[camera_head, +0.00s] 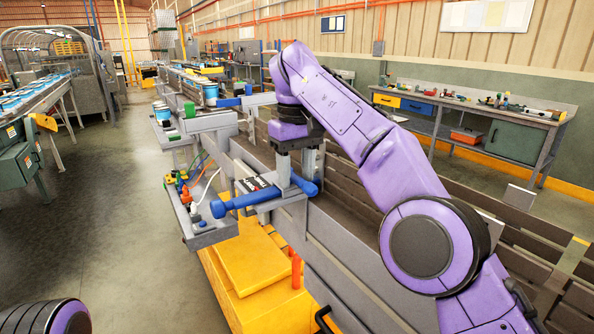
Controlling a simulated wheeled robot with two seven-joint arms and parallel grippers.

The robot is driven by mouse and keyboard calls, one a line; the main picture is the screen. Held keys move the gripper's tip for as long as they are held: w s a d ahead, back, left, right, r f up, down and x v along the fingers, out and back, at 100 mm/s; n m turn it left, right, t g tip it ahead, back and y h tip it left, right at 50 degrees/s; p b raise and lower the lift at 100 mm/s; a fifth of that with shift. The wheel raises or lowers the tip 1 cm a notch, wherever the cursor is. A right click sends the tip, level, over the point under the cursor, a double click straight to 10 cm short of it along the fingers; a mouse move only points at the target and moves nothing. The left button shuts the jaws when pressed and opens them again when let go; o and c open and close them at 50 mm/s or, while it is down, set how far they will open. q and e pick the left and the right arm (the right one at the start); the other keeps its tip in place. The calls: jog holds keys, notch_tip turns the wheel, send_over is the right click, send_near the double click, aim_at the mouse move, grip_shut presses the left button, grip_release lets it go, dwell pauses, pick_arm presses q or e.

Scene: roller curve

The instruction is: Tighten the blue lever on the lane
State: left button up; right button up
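The blue lever (240,200) sits on the lane's side rail in the middle of the head view. Its long handle points to the lower left, and a blue end piece (305,186) shows at its right. My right gripper (297,174) points down over the lever's right part. Its two grey fingers are apart, with their tips at or just beside the blue piece. Whether they touch it I cannot tell. My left gripper is out of view; only a purple part of my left arm shows at the bottom left corner.
A second blue lever (207,105) is farther back on the lane. A grey tray with small coloured parts (197,228) hangs left of the lane, above a yellow box (255,262). A workbench (470,108) stands back right. Open floor (110,210) lies left.

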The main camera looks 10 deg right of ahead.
aim_at(296, 175)
jog(key=shift+r, duration=0.1)
notch_tip(296, 175, up, 10)
jog(key=p, duration=1)
jog(key=shift+r, duration=0.15)
